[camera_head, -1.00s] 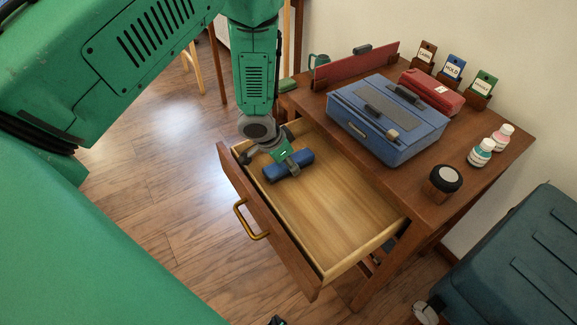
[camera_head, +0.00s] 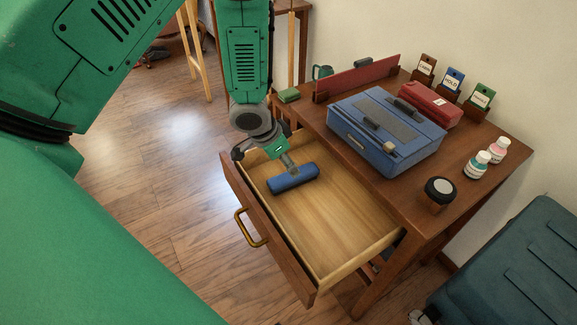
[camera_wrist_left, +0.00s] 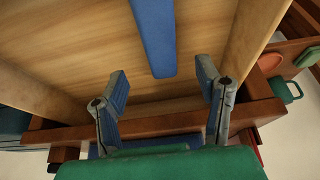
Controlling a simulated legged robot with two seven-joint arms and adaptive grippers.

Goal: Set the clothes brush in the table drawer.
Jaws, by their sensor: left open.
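The blue clothes brush (camera_head: 293,178) lies in the open table drawer (camera_head: 335,225), near its left end on the pale wooden bottom. It also shows in the left wrist view (camera_wrist_left: 154,35), pointing away between the fingers. My left gripper (camera_head: 288,163) is over the drawer, just above and behind the brush. In the left wrist view the left gripper (camera_wrist_left: 162,78) has its two fingers spread wide, with nothing between the pads; the brush's near end lies beyond them. My right gripper is not in view.
On the table stand a blue case (camera_head: 385,135), a red case (camera_head: 430,103), two small bottles (camera_head: 478,165), a round dark-topped object (camera_head: 440,190) and labelled card holders (camera_head: 453,78). A teal suitcase (camera_head: 510,265) stands at the lower right. The drawer's right part is empty.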

